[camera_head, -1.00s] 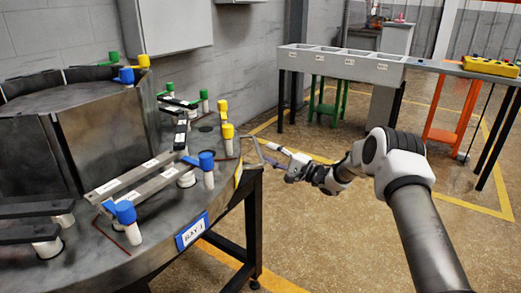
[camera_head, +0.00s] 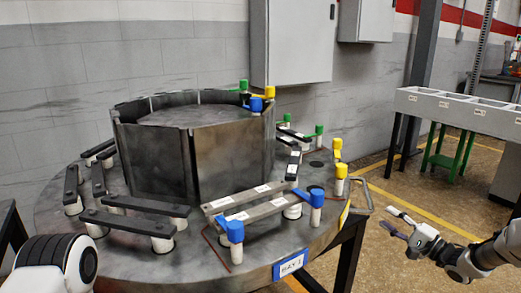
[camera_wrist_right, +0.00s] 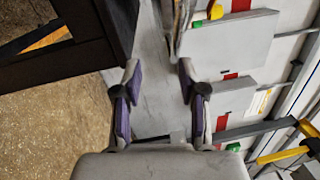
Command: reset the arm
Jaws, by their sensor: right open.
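My right gripper (camera_head: 394,221) is at the right of the head view, its two fingers apart and empty, to the right of the round metal table (camera_head: 190,262) and clear of it. In the right wrist view the same gripper (camera_wrist_right: 159,85) shows its two purple-padded fingers spread with nothing held between them. My left arm shows only as a white and black joint at the lower left of the head view; its gripper is out of view.
The table bears a metal drum (camera_head: 235,160), dark bars, and posts with blue caps (camera_head: 235,230), yellow caps (camera_head: 341,170) and green caps. A grey bin bench (camera_head: 455,108) stands at the right. Open floor lies between table and bench.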

